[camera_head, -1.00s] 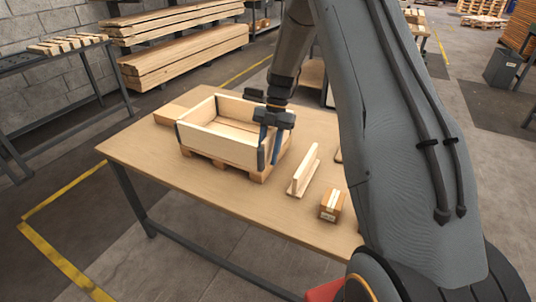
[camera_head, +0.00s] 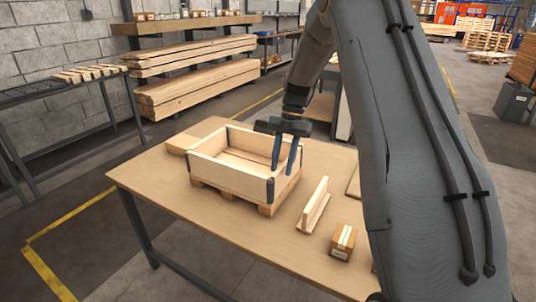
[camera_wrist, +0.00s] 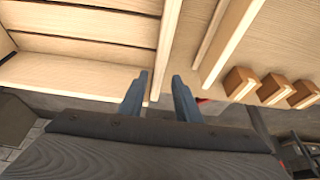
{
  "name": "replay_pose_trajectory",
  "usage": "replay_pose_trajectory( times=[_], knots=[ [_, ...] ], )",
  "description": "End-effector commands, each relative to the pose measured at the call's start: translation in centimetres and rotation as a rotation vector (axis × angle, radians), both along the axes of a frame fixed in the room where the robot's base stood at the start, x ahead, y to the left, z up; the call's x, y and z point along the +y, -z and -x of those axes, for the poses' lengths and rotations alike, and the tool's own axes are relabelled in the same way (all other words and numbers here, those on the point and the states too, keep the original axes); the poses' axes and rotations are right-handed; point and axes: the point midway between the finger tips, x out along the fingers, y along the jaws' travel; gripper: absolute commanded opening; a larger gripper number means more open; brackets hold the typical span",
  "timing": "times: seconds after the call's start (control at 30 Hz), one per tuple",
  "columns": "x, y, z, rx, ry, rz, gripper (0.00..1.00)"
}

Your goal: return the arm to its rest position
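My gripper (camera_head: 284,160) is above the near right corner of a wooden pallet collar box (camera_head: 222,176) in the head view. The box has dark corner brackets and sits on a small pallet (camera_head: 266,208) on the wooden table (camera_head: 190,230). Whether a finger touches the box cannot be told.
A wooden T-shaped piece (camera_head: 313,206) and a small carton (camera_head: 342,242) lie right of the box. A flat board (camera_head: 181,143) lies at its left. Stacked lumber (camera_head: 196,88) stands on racks behind the table. The table's front left area is clear.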

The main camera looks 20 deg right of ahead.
Motion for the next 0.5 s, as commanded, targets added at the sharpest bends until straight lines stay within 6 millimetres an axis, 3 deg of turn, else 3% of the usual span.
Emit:
replay_pose_trajectory(
  times=[0.17, 0.27, 0.33, 0.5],
  knots=[
    [0.3, -0.6, 0.2, 0.006, 0.019, 0.017, 0.3],
    [1.2, -2.1, 0.8, 0.024, 0.072, 0.059, 0.3],
    [1.9, -3.5, 1.6, 0.042, 0.134, 0.106, 0.3],
    [2.4, -3.6, 4.4, 0.072, 0.397, 0.208, 0.3]
  ],
)
